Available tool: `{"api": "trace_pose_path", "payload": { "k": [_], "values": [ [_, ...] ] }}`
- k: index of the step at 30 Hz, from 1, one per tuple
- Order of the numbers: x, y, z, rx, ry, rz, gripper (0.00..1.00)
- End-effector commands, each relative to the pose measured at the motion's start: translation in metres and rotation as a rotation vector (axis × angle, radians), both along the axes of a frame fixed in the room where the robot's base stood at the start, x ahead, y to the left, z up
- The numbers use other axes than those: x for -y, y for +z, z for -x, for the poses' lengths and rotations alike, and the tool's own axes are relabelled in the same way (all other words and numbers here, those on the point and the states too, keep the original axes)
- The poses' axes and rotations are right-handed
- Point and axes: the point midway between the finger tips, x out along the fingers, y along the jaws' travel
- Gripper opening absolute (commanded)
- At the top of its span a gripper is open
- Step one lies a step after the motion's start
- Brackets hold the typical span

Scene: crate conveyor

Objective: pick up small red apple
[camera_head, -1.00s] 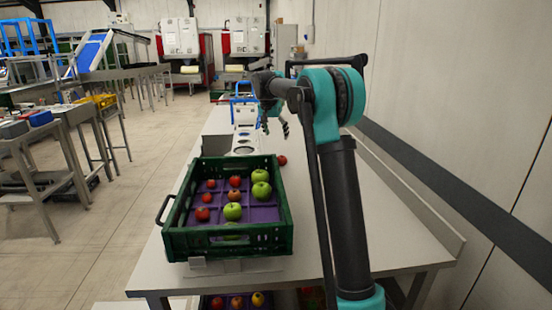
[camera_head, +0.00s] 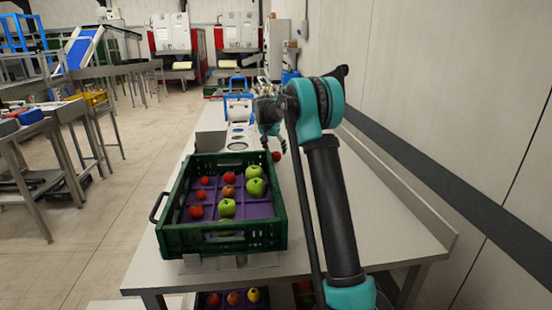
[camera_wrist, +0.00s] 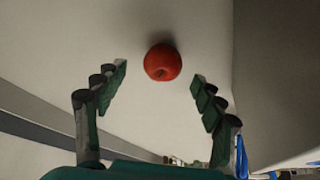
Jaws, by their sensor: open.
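A small red apple (camera_head: 276,156) rests alone on the white table (camera_head: 340,235), to the right of the green crate. In the wrist view the red apple (camera_wrist: 163,62) lies ahead of my open fingers, level with the gap between them. My gripper (camera_wrist: 160,85) is open and empty, with one finger on each side and the apple a little beyond the tips. In the head view my gripper (camera_head: 272,143) hangs over the table close to the apple, small and partly hidden by my arm.
A green crate (camera_head: 222,244) with a purple divided liner holds several red and green apples. A grey unit with round openings (camera_head: 237,138) stands behind it. More fruit shows below the table front. A wall with a dark rail (camera_head: 400,160) runs along the right.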

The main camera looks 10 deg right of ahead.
Motion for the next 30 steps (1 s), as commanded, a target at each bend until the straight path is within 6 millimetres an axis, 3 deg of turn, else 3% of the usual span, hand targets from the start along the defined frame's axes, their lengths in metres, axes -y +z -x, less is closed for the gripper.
{"api": "trace_pose_path", "payload": {
  "k": [9, 17, 30],
  "values": [
    [0.007, -0.038, -0.017, 0.0, -0.002, -0.001, 0.69],
    [0.008, -0.042, -0.018, 0.0, -0.001, 0.0, 0.69],
    [0.008, -0.042, -0.018, 0.0, -0.001, 0.0, 0.15]
  ]
}}
